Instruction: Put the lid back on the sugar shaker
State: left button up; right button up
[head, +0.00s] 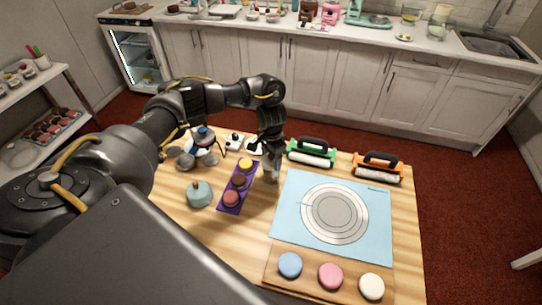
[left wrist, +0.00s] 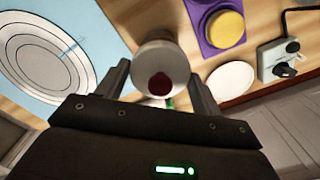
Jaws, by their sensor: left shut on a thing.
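My left gripper (head: 270,155) points down over the table, just right of the purple tray. In the left wrist view its fingers (left wrist: 163,88) are on either side of a pale round piece with a dark red spot (left wrist: 160,84), which looks like the shaker lid. A pale, greyish cylinder, apparently the sugar shaker (head: 271,175), stands below the fingers. It also shows in the left wrist view (left wrist: 153,48), directly behind the held piece. I cannot tell whether lid and shaker touch. My right gripper is in neither view.
A purple tray (head: 225,208) with round cakes is close on the left. Green (head: 311,155) and orange (head: 377,170) rollers stand behind. A white disc (left wrist: 231,77) and a grey device (left wrist: 282,58) are nearby.

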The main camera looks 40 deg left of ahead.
pick_arm(q)
jog(key=shift+f, duration=0.25)
dwell(0.7)
jog(key=shift+f+p, duration=0.1)
jog(key=shift+p, duration=0.45)
dwell(0.4)
jog(key=o, duration=1.2)
jog(key=shift+r, duration=0.2)
jog(key=shift+r+p, duration=2.2)
jog(key=shift+p, duration=0.5)
jog(key=shift+r+p, duration=0.45)
jog(key=shift+r, duration=0.65)
grip_shut()
